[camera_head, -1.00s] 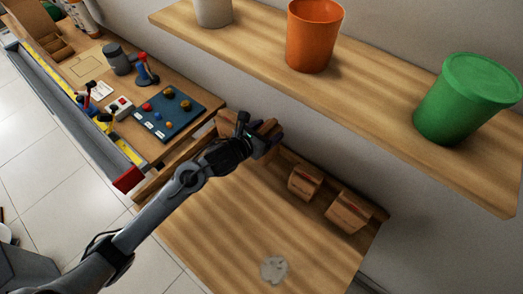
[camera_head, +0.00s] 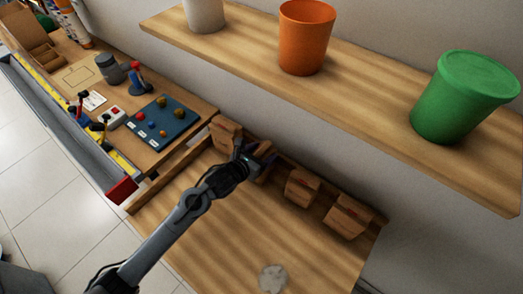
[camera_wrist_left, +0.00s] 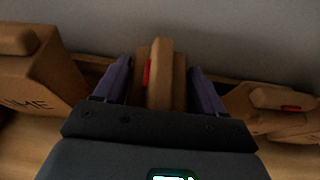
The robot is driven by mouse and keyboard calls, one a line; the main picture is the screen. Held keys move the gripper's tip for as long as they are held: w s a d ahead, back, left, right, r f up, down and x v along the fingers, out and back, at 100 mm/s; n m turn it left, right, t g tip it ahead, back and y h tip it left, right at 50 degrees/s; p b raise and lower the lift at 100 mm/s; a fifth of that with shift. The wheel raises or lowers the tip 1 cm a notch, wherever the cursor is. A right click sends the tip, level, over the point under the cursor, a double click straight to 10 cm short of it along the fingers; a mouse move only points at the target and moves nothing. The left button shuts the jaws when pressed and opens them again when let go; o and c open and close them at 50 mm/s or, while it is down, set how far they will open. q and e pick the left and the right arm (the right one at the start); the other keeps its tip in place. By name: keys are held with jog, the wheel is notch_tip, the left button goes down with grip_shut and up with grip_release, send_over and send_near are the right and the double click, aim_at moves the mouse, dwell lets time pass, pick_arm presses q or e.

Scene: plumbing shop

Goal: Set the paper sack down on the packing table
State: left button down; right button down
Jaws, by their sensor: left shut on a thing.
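My left gripper (camera_head: 262,163) is over the back of the packing table (camera_head: 215,225), in the row of sacks along the wall. It is shut on a brown paper sack with a red mark, seen between the two fingers in the left wrist view (camera_wrist_left: 160,78). In the head view the gripper mostly hides this sack. I cannot tell whether its base touches the table. My right gripper is not in view.
One paper sack (camera_head: 224,135) stands left of the gripper, and two more (camera_head: 302,187) (camera_head: 347,216) stand to its right. A shelf with an orange bucket (camera_head: 305,38) and a green bucket (camera_head: 462,98) hangs above. The table's front is clear except for a pale patch (camera_head: 272,278).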

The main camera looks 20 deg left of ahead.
pick_arm(q)
jog(key=shift+w+r, duration=0.1)
jog(key=shift+r, duration=0.05)
jog(key=shift+c, duration=2.3)
grip_release()
jog(key=shift+f, duration=0.2)
jog(key=o, duration=0.4)
